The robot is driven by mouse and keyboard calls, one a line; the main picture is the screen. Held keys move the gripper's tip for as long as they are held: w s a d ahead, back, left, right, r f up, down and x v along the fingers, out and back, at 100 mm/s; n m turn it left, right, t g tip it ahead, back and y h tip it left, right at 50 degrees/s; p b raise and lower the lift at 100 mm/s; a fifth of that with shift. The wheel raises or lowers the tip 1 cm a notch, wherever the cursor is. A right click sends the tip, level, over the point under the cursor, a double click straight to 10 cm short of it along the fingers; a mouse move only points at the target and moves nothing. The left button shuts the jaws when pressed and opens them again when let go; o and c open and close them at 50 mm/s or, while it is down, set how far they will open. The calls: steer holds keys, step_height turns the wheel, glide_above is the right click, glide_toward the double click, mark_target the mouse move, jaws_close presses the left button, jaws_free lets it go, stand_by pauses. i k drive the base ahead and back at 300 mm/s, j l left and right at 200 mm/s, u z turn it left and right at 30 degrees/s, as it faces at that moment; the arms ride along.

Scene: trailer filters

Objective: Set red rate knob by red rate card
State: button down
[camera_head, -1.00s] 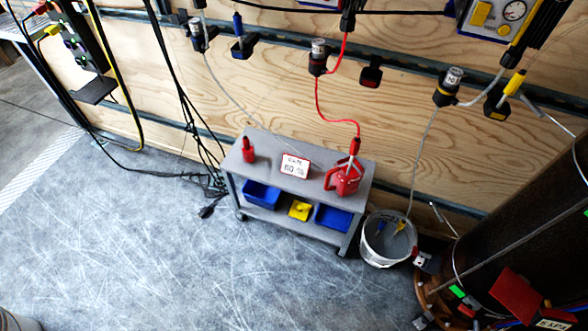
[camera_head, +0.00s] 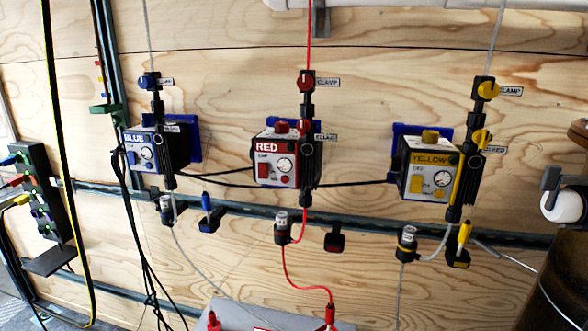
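The red pump unit (camera_head: 272,146) is mounted on the plywood wall at the middle, with RED printed on its front. Its front face carries a round dial (camera_head: 284,165) and a small red part (camera_head: 284,182). A red knob (camera_head: 304,127) sits by the unit's top right, and another red knob (camera_head: 305,80) is higher on the line, beside a clamp label. I cannot tell which is the rate knob, nor read its setting. Only a sliver of the red-edged card (camera_head: 262,328) shows at the bottom edge; its writing is out of frame. My gripper is not in view.
A blue unit (camera_head: 148,150) hangs to the left and a yellow unit (camera_head: 428,165) to the right. Below run a rail (camera_head: 365,233), hoses and cables. The cart top (camera_head: 235,312) shows at the bottom. A dark drum (camera_head: 565,270) stands at the right.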

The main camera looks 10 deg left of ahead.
mark_target(281, 127)
steer(key=i+j+u, duration=0.2)
steer(key=u, duration=0.15)
steer(key=i+j+u, duration=0.2)
steer(key=u, duration=0.15)
steer(key=i+j+u, duration=0.15)
steer(key=u, duration=0.25)
steer(key=i, duration=0.1)
